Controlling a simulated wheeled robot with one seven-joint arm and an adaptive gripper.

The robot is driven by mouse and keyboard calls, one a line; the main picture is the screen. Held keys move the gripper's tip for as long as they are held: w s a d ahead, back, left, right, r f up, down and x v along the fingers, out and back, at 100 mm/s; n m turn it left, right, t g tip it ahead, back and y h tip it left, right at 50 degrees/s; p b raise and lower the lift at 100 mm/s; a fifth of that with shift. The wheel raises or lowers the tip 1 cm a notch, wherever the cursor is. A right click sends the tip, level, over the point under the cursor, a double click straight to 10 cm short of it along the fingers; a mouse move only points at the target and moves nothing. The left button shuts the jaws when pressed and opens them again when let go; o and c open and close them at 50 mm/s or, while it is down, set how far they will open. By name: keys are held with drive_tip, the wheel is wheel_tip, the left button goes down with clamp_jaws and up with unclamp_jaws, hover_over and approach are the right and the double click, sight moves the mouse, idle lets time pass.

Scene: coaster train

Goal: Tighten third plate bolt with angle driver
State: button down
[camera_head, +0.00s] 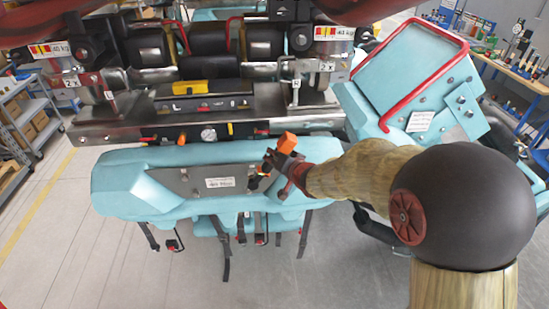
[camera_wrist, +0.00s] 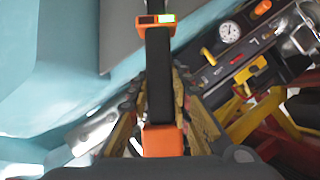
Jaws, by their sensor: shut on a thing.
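The angle driver (camera_head: 288,143) is orange and black, and my gripper (camera_head: 275,165) is shut on it in the head view. In the wrist view the driver (camera_wrist: 158,75) runs up from between the fingers of my gripper (camera_wrist: 158,95), with a green light on its orange upper part. The grey plate (camera_head: 200,181) lies on the teal body, and my gripper is at its right end. In the wrist view the plate (camera_wrist: 120,25) is left of the driver's upper part. I cannot make out the third bolt or tell whether the driver touches it.
The teal body (camera_head: 120,180) carries the plate, with black straps (camera_head: 225,250) hanging below. A metal beam (camera_head: 110,125) with a gauge (camera_head: 208,134) is just above. A teal seat with a red bar (camera_head: 415,75) stands at the right. Floor (camera_head: 90,260) is clear at lower left.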

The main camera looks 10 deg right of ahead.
drive_tip(key=shift+w+r+p, duration=0.35)
drive_tip(key=shift+w, duration=0.45)
idle(1.9)
drive_tip(key=shift+s, duration=0.15)
